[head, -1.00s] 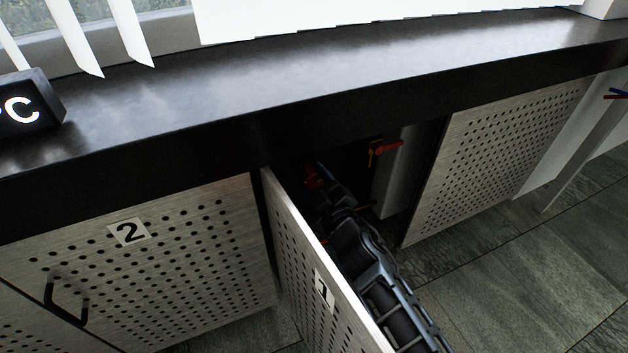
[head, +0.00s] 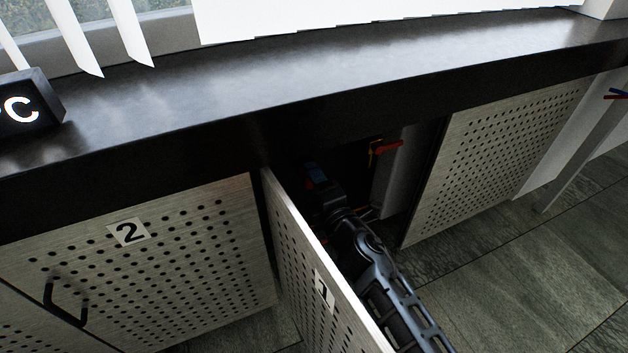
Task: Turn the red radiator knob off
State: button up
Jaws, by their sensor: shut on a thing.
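My gripper (head: 316,177) is inside the dark cabinet opening behind the open door marked 1. It is shut at the place where the red radiator knob sits. The gripper's body hides nearly all of that knob, so its turn position cannot be seen. The fingertips are small and dark in this view. A separate red lever (head: 388,147) with a yellow part beside it shows further right in the opening, apart from my gripper.
The open perforated door marked 1 (head: 300,262) stands close to the left of my arm. A closed door marked 2 (head: 190,265) is left, another perforated panel (head: 490,160) right. The black sill (head: 300,95) overhangs the opening. Floor is clear at lower right.

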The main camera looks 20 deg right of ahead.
jog(key=shift+n, duration=2.2)
jog(key=shift+f, duration=0.1)
jog(key=o, duration=1)
jog(key=shift+o, duration=0.2)
jog(key=s, duration=0.8)
